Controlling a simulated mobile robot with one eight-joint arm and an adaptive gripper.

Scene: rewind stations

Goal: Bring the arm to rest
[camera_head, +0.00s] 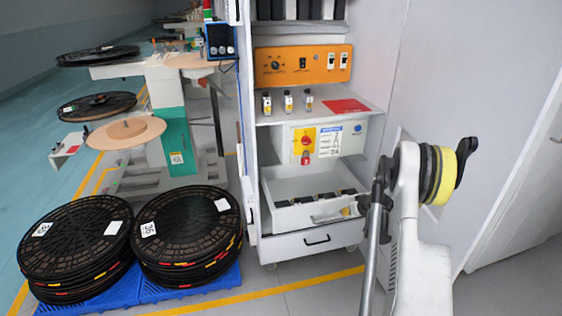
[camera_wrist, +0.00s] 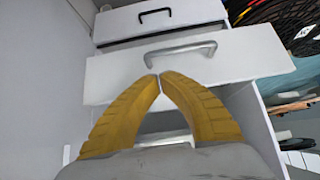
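My gripper (camera_wrist: 158,78) has two yellow ribbed fingers, their tips together with nothing visible between them. In the wrist view the tips appear close to one end of a silver handle (camera_wrist: 180,50) on a white drawer front (camera_wrist: 235,60); I cannot tell whether they touch it. In the head view my arm rises at the right, and a bit of yellow gripper (camera_head: 349,210) shows beside the pulled-out drawer (camera_head: 290,219), partly hidden by the arm. Several dark items lie in that drawer.
A lower drawer (camera_head: 305,243) with a black handle looks shut. Stacks of black reels (camera_head: 75,240) stand on blue pallets at left. A white wall is close at right.

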